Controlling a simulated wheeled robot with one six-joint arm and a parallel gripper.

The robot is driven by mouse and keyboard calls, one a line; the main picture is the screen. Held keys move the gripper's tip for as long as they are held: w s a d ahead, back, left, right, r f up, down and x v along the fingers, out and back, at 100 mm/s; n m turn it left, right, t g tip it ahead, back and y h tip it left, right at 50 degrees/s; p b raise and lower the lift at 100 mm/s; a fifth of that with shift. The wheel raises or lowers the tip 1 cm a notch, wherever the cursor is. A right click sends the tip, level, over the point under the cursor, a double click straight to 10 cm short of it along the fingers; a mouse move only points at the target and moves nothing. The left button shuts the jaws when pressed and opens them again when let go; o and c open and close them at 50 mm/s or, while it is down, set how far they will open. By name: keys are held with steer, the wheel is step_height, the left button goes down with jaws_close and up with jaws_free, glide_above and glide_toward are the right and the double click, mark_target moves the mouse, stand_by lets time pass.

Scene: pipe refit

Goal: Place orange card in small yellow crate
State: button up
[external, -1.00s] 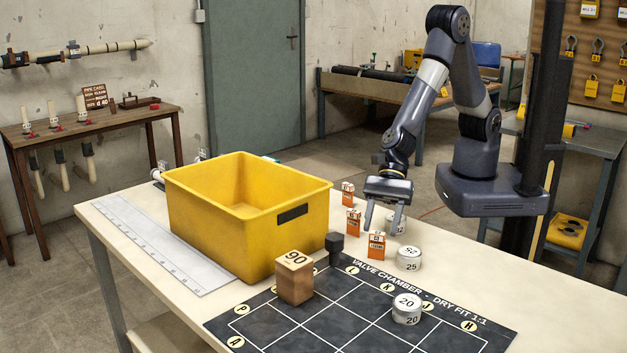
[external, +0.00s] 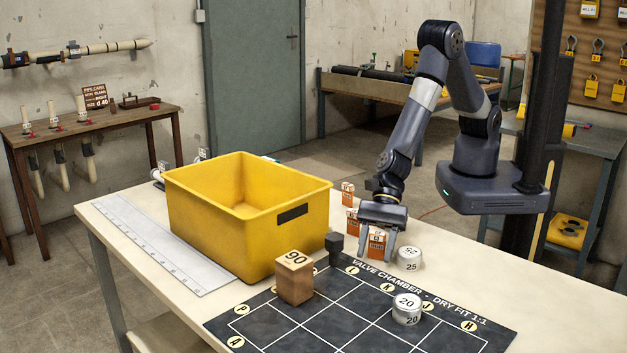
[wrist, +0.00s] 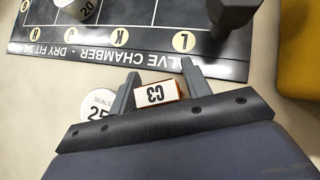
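Several upright orange cards with white labels stand in a row on the bench; the nearest orange card (external: 377,243) is between my gripper's fingers. In the wrist view this card's white top, marked like "C3" (wrist: 156,95), shows between the fingers with a small gap at the right finger. My gripper (external: 375,259) points down and is open around it, fingers low near the bench top. The small yellow crate (external: 225,235) stands to the left on the bench and looks empty as far as its inside shows. Its edge also appears at the right of the wrist view (wrist: 298,55).
Two other orange cards (external: 347,193) (external: 353,222) stand just behind. A white "25" cylinder (external: 410,260) is close to the right. A dark block (external: 334,246), a brown "90" block (external: 294,278) and a "20" cylinder (external: 406,310) are on or beside the black mat (external: 330,325).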

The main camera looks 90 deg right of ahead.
steer(key=c, duration=0.7)
